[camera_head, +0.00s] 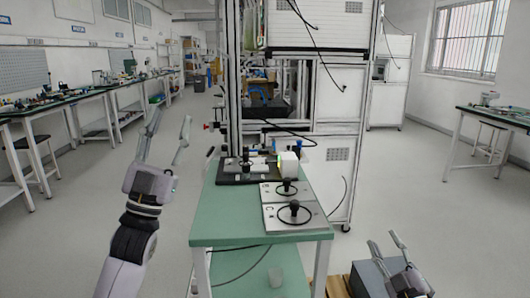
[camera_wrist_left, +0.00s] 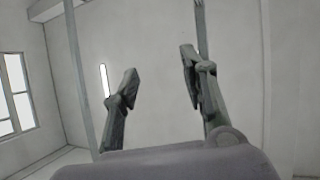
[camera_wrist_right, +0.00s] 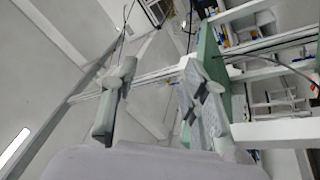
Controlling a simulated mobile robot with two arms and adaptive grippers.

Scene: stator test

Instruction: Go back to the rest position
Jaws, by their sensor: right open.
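My left gripper (camera_head: 168,140) is raised in the open space left of the green table (camera_head: 228,222). Its two fingers are apart and hold nothing; they also show spread in the left wrist view (camera_wrist_left: 158,90), with only wall behind them. My right gripper (camera_head: 390,252) is low at the bottom right of the head view, right of the green table and apart from it. In the right wrist view its fingers (camera_wrist_right: 152,95) are apart with nothing between them.
The table holds two grey plates with black rings (camera_head: 294,212) and a white cylindrical part (camera_head: 288,165) on a dark base. A tall white cabinet (camera_head: 335,120) stands behind. Workbenches (camera_head: 75,97) line the left wall; another table (camera_head: 500,115) stands right.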

